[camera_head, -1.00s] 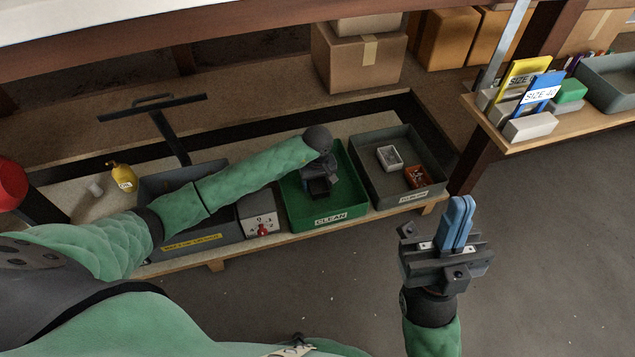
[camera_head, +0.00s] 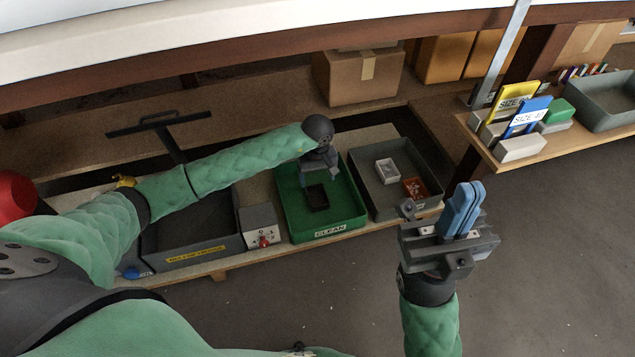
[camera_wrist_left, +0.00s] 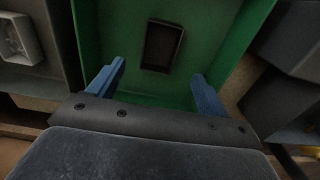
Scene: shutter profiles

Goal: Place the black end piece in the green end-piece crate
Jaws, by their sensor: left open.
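The black end piece (camera_head: 317,197) lies flat on the floor of the green crate (camera_head: 347,229), which is labelled CLEAN. It also shows in the left wrist view (camera_wrist_left: 162,46), clear of the fingers. My left gripper (camera_head: 318,166) is above the crate. In the left wrist view its two blue fingers (camera_wrist_left: 160,76) are spread wide with nothing between them. My right gripper (camera_head: 462,209) is raised in front of the shelf, with its blue fingers together and nothing seen between them.
A grey crate (camera_head: 430,185) with a white and a red part stands right of the green one. A switch box (camera_head: 262,225) and a dark tray (camera_head: 205,252) stand left of it. A right-hand table holds SIZE signs (camera_head: 528,117) and another grey crate (camera_head: 612,90).

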